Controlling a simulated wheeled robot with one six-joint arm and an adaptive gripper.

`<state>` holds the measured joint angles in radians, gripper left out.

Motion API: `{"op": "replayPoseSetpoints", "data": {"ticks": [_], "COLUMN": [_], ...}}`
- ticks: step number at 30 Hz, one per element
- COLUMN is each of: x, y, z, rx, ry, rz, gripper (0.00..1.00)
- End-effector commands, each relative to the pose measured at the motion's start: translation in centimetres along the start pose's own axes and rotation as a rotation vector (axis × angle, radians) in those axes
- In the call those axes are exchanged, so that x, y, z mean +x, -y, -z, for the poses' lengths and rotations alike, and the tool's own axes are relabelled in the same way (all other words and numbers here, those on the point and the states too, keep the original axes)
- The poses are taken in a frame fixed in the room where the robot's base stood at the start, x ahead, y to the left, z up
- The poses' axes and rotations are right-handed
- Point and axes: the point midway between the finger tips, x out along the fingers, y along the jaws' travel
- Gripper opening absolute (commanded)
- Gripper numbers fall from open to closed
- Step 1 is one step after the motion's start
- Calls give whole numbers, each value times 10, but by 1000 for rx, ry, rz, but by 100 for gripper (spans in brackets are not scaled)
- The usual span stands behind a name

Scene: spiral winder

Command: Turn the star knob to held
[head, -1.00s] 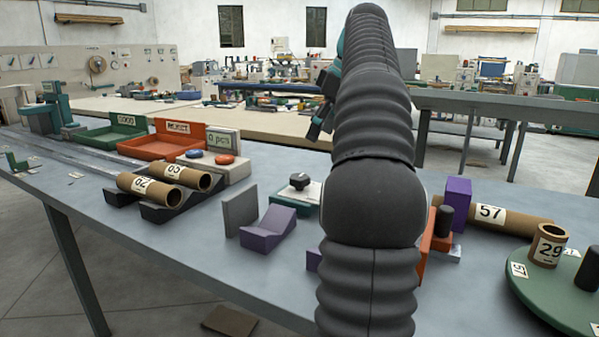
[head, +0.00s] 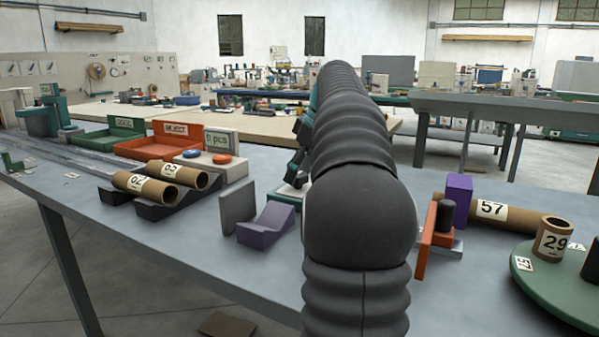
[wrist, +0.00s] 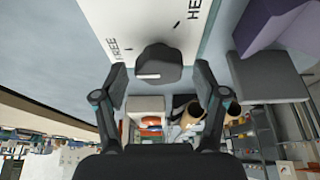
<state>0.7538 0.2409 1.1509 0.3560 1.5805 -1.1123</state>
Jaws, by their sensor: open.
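The dark star knob (wrist: 159,63) sits on a white plate (wrist: 150,20) in the wrist view. The plate carries the word FREE to the knob's left and HE…, cut off by the frame edge, to its upper right. My gripper (wrist: 160,82) is open, with one fingertip on each side of the knob's near end. I see gaps between the fingertips and the knob; contact is not clear. Which mark the knob points at cannot be told. In the head view my arm hides the knob, and only a bit of the plate (head: 287,191) shows.
A purple V-block (head: 267,227) and a grey upright plate (head: 237,207) stand left of the knob's plate. An orange bracket (head: 428,240) and a purple block (head: 458,198) stand to the right. Cardboard tubes (head: 147,188) lie on a dark cradle further left.

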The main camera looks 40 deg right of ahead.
Motion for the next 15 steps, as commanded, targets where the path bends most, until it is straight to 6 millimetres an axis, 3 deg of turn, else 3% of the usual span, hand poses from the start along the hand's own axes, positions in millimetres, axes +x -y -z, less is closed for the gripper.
{"op": "replayPoseSetpoints", "data": {"ticks": [4, 11, 15], "x": [0, 0, 0], "y": [0, 0, 0], "z": [0, 0, 0], "rx": [0, 0, 1], "ry": [0, 0, 0], "rz": [0, 0, 0], "gripper": [69, 11, 11]}}
